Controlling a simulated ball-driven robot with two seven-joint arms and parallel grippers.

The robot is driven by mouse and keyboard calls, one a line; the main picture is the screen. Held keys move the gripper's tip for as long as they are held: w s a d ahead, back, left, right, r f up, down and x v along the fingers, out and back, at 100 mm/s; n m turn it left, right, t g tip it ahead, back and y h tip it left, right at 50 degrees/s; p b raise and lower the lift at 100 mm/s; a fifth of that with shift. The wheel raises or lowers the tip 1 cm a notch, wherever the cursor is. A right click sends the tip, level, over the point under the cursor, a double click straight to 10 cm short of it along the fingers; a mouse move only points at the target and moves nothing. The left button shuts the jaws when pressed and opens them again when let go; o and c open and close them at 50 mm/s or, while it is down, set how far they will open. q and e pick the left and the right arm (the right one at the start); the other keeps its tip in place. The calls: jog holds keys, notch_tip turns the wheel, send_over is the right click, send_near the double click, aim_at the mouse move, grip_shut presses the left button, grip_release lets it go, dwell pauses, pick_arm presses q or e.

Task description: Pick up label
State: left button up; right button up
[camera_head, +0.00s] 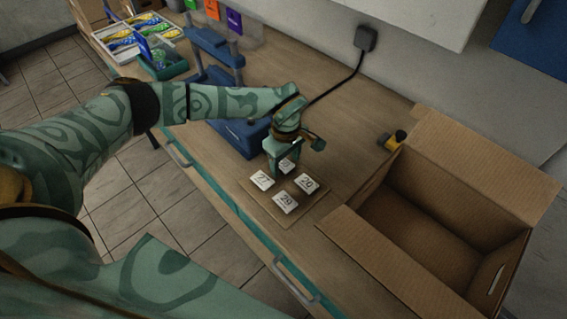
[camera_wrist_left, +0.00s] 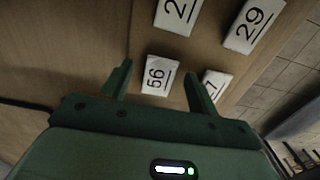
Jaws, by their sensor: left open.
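Several white number labels lie on a thin brown board (camera_head: 268,209) on the counter. In the head view they include label 27 (camera_head: 262,180), label 29 (camera_head: 285,202) and another label (camera_head: 305,183); one more label (camera_head: 287,165) is partly hidden by my left gripper (camera_head: 281,172). In the left wrist view, label 56 (camera_wrist_left: 160,75) lies between the open fingers of my left gripper (camera_wrist_left: 158,80), nearer the left finger. Label 29 (camera_wrist_left: 245,25) and two other labels show around it. The fingers are empty. My right gripper is not in view.
An open cardboard box (camera_head: 440,215) stands right of the board. A blue press-like machine (camera_head: 215,65) stands behind my left arm. A small yellow-and-black object (camera_head: 392,140) lies by the box. A tray of colourful packets (camera_head: 130,38) is at the far left.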

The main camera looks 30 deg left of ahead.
pick_arm(q)
jog(key=c, duration=1.1)
jog(key=shift+o, duration=0.2)
jog(key=shift+r, duration=0.1)
